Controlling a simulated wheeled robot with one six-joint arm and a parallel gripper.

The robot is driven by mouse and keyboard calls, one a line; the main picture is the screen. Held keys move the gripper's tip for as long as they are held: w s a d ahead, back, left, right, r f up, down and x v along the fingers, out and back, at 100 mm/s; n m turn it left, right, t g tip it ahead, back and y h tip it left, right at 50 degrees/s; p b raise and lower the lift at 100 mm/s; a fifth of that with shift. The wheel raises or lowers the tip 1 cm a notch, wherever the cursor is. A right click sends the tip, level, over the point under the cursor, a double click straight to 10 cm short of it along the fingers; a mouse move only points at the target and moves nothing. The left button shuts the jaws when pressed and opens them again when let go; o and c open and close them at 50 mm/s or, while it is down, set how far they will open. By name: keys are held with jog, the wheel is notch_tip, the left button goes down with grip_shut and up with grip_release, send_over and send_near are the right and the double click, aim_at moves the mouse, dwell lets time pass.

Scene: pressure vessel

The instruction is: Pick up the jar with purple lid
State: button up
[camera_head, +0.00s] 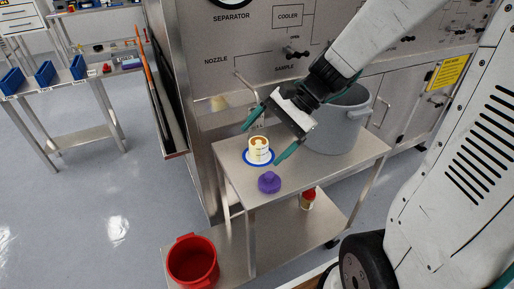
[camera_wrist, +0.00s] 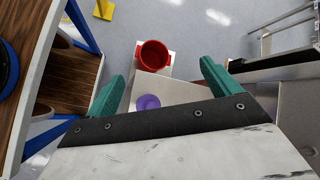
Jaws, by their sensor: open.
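A small pale jar (camera_head: 259,155) with a label stands upright inside a blue ring marking (camera_head: 259,163) on the steel cart (camera_head: 330,168). A purple lid (camera_head: 269,183) with a knob lies apart from it, nearer the cart's front edge. The purple lid also shows in the wrist view (camera_wrist: 148,102), between the fingers. My gripper (camera_head: 270,138) is open, with its teal fingers above the jar, one on each side as seen in the head view. My gripper also shows in the wrist view (camera_wrist: 160,78), where the jar is hidden.
A large grey bucket (camera_head: 338,125) stands on the cart right behind my gripper. A red bucket (camera_head: 193,262) and a small red-capped bottle (camera_head: 308,199) stand on the lower shelf. The separator panel (camera_head: 220,50) rises behind. Open floor (camera_head: 120,215) lies left.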

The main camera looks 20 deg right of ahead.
jog(key=w+d+f+m+t+y, duration=0.2)
jog(key=w+d+f+m+t, duration=0.2)
jog(key=w+d+f+m, duration=0.35)
jog(key=m+t+h, duration=0.2)
jog(key=m+t, duration=0.1)
jog(key=m, duration=0.5)
send_near(268, 145)
jog(key=shift+n, duration=0.25)
jog(key=x, duration=0.3)
jog(key=d+x, duration=0.1)
jog(key=x, duration=0.1)
jog(key=shift+w+f, duration=0.2)
jog(key=shift+w, duration=0.1)
jog(key=shift+w+a+f, duration=0.2)
jog(key=shift+w+f, duration=0.05)
jog(key=x, duration=0.7)
jog(key=shift+s+a+r, duration=0.1)
jog(key=shift+s+a, duration=0.15)
jog(key=shift+a, duration=0.1)
jog(key=shift+c, duration=0.3)
jog(key=c, duration=1.2)
jog(key=shift+o, duration=0.2)
jog(key=shift+r, duration=0.1)
